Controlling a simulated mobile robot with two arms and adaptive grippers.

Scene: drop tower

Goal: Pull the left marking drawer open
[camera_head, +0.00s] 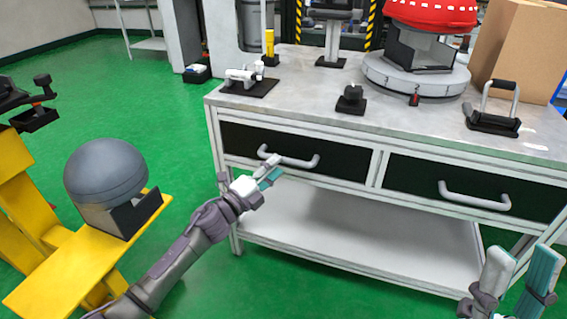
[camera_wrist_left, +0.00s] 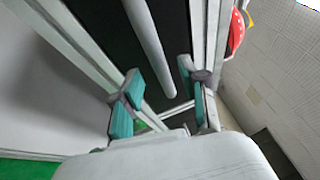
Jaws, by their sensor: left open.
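The left drawer (camera_head: 240,141) has a dark front in the white-framed workbench and appears shut. Its pale bar handle (camera_head: 303,163) sits on the front, and the bar (camera_wrist_left: 149,40) also shows in the left wrist view. My left gripper (camera_head: 268,172) is at the handle's left part in the head view, overlapping it. In the left wrist view my left gripper (camera_wrist_left: 165,105) is open, its teal-padded fingers to either side of the bar's near end. I cannot tell whether they touch it. My right gripper (camera_head: 518,278) is open and empty at the lower right, below the right drawer.
The right drawer (camera_head: 415,178) with its own handle (camera_head: 473,197) is beside the left one. Tools and a red-topped device (camera_head: 430,14) stand on the benchtop (camera_head: 310,100). A low shelf (camera_head: 350,235) lies below the drawers. A grey dome (camera_head: 105,170) rests on a yellow stand at left.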

